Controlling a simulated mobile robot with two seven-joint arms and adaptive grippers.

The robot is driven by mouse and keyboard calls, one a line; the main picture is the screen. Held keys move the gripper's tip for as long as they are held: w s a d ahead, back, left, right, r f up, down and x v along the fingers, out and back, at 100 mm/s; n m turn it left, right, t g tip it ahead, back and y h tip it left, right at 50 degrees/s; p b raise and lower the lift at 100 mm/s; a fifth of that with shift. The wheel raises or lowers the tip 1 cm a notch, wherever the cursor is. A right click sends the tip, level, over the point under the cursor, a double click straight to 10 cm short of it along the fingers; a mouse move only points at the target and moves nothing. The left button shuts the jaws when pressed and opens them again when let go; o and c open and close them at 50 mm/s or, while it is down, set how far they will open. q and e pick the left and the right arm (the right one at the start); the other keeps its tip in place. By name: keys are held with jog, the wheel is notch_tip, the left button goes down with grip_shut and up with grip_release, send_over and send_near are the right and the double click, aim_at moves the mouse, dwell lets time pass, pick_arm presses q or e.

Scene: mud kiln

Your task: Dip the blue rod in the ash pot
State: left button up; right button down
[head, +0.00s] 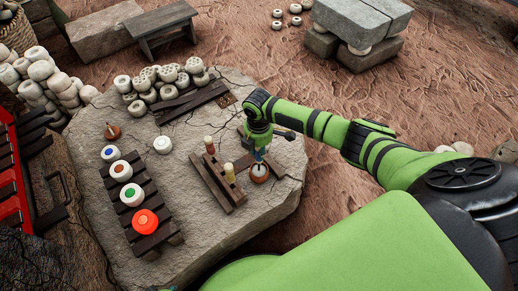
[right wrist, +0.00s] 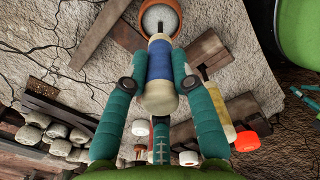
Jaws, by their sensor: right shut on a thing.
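My right gripper (head: 260,150) is shut on the blue rod, a pale rod with a blue band that shows in the right wrist view (right wrist: 159,62) between the teal fingers (right wrist: 158,85). The blue rod (head: 259,158) points down at the ash pot (head: 259,174), a small round orange-brown pot with pale grey ash. In the right wrist view the rod's far end overlaps the near side of the ash pot (right wrist: 145,18). I cannot tell whether the tip touches the ash. My left gripper is not in view.
A wooden rack (head: 218,184) stands just left of the pot, holding a red-banded rod (head: 209,145) and a yellow-banded rod (head: 229,171). A slatted stand (head: 127,191) farther left carries colored pots. A white jar (head: 162,145) and clay pieces sit behind on the stone slab (head: 268,215).

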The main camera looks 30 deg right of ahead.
jog(key=shift+r, duration=0.1)
dwell(0.4)
notch_tip(320, 180, up, 10)
jog(key=p, duration=1)
jog(key=shift+f, duration=0.3)
